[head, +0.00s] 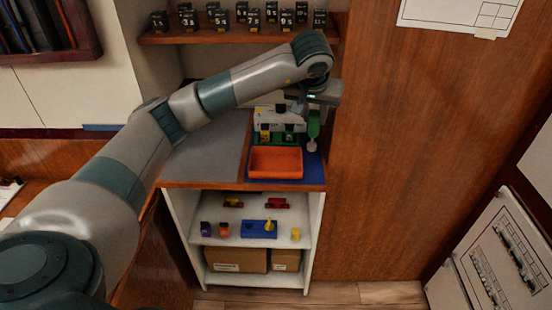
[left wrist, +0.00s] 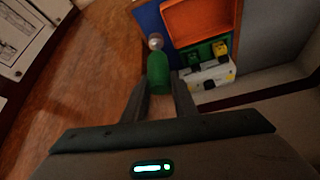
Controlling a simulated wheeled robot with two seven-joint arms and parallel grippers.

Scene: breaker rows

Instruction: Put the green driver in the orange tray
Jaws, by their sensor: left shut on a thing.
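My left gripper (head: 318,100) is shut on the green driver (head: 313,124), which hangs with its pale shaft end pointing down, just right of and behind the orange tray. In the left wrist view the driver (left wrist: 158,72) sits between the two fingertips (left wrist: 160,90). The orange tray (head: 275,163) lies on the counter's front part, and it also shows in the left wrist view (left wrist: 196,18). The tray's visible inside looks empty. My right gripper is not in view.
A white-and-green unit (head: 278,120) with yellow and black parts stands behind the tray. A blue mat (head: 314,165) lies beside the tray. A shelf with black numbered blocks (head: 240,31) is above. A wood panel (head: 400,150) rises at the right. Grey counter (head: 208,150) is free at left.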

